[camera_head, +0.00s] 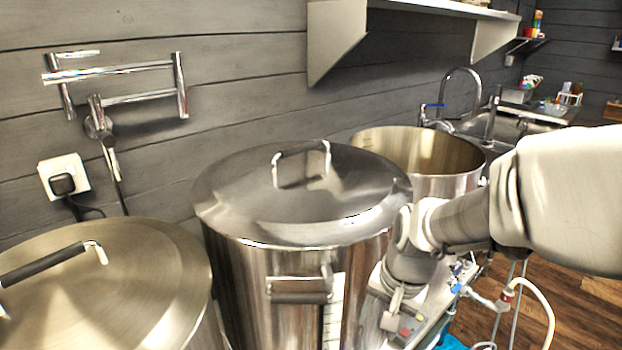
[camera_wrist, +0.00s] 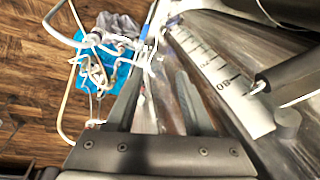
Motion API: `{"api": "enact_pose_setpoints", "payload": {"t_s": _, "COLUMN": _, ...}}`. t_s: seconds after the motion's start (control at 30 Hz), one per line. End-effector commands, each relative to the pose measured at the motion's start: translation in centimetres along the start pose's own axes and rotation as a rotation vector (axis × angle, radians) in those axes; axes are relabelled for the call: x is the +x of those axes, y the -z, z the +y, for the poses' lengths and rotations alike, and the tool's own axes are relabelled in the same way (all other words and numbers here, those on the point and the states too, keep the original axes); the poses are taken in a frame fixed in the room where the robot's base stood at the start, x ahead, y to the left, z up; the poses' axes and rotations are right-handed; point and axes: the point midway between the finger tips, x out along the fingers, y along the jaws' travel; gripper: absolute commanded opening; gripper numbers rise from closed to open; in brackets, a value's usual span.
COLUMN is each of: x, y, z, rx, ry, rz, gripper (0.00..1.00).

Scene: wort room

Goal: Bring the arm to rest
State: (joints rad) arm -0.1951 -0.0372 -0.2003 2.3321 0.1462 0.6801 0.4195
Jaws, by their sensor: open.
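My arm (camera_head: 465,222) reaches in from the right in the head view and bends down in front of the lidded middle pot (camera_head: 230,275). My gripper (camera_head: 392,318) is low at that pot's right front side, partly hidden by the wrist. In the wrist view my gripper (camera_wrist: 160,85) shows two dark fingers apart with nothing between them. The pot's steel wall with a numbered scale strip (camera_wrist: 220,75) is close on the right of the fingers. I cannot tell whether the fingers touch the wall.
A lidded pot (camera_head: 120,290) stands at left and an open pot (camera_head: 440,165) behind. A shelf (camera_head: 440,8) overhangs the back. Hoses (camera_wrist: 62,100), fittings and a blue item (camera_wrist: 85,125) lie low near the gripper. Wooden floor (camera_head: 575,320) is at right.

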Motion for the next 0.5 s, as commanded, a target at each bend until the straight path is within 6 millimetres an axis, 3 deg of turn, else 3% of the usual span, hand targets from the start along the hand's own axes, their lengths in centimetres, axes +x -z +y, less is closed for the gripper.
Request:
{"api": "enact_pose_setpoints", "payload": {"t_s": 0.03, "x": -2.4, "y": -0.3, "z": 0.0, "rx": -0.04, "ry": 0.021, "rz": 0.025, "gripper": 0.53}}
{"api": "enact_pose_setpoints", "payload": {"t_s": 0.2, "x": -7.9, "y": -1.8, "z": 0.6, "rx": -0.187, "ry": 0.053, "rz": 0.099, "gripper": 0.53}}
{"api": "enact_pose_setpoints", "payload": {"t_s": 0.5, "x": -15.6, "y": -4.9, "z": 2.8, "rx": -0.43, "ry": 0.037, "rz": 0.256, "gripper": 0.53}}
